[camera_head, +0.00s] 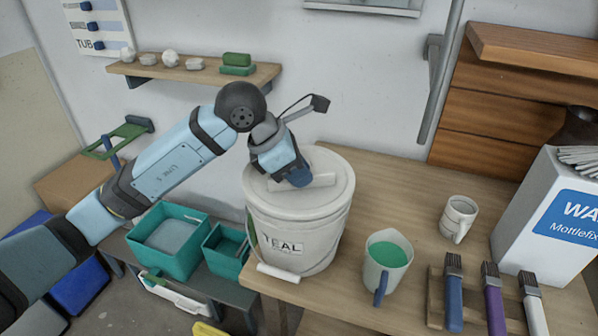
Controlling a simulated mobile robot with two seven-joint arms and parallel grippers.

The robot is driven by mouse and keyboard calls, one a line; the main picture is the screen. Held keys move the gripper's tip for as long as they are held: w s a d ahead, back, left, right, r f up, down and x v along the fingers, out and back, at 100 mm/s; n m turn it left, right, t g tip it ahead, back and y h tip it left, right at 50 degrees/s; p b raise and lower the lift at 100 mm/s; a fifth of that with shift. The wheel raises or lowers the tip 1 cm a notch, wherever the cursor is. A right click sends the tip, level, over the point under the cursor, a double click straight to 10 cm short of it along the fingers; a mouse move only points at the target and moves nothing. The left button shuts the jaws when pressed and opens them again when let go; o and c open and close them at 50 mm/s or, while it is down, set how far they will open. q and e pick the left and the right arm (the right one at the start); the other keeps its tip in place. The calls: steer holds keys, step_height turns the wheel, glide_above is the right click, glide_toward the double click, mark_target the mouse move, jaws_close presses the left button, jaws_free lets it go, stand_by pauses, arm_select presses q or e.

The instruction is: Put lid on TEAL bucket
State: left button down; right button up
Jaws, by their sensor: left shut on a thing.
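The white bucket (300,233) with a TEAL label stands upright near the left end of the wooden table. A white lid (330,171) lies over its top and looks about level. I cannot tell whether the rim is fully seated all round. My left gripper (297,181) comes down from above and is shut on the lid at its raised bar handle, near the lid's middle. The fingertips partly hide the handle. My right gripper is not in view.
A jug of teal glaze (387,257) stands right of the bucket. Beyond it are a mug (459,217), several brushes on a wooden rack (434,298) and a white box (552,220). Teal bins (169,262) sit lower left. A wall shelf (200,73) is behind.

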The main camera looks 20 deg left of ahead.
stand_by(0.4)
arm_select(q)
steer(key=c, duration=0.6)
jaws_free()
steer(key=shift+r+p, duration=1.6)
steer(key=shift+r, duration=1.85)
jaws_close()
